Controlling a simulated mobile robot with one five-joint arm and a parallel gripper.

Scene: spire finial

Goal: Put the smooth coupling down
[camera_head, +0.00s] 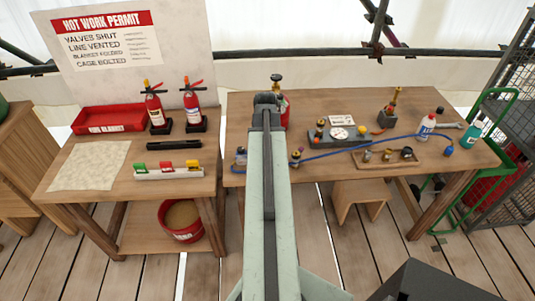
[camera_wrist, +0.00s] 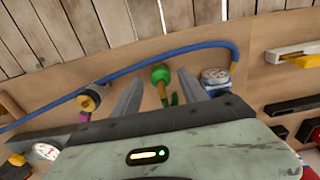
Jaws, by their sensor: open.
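In the wrist view my gripper (camera_wrist: 161,64) is open, its two grey fingers pointing down toward the wooden workbench. Between the fingers stands a small fitting (camera_wrist: 161,75) with a round green end and a brass-coloured stem. A gap shows on both sides of it, and the jaws do not grip it. I cannot tell for sure whether this is the smooth coupling. In the head view my arm hides this fitting and the gripper. A wooden tray (camera_head: 421,161) at the right of the bench holds several small brass fittings.
A blue hose (camera_head: 375,147) runs along the workbench (camera_head: 245,114). A yellow-and-black fitting (camera_wrist: 89,99) stands left of the fingers, and a round gauge-like part (camera_wrist: 215,77) stands close on the right. A side table (camera_head: 60,192) holds extinguishers (camera_head: 193,103) and a red tray (camera_head: 100,119).

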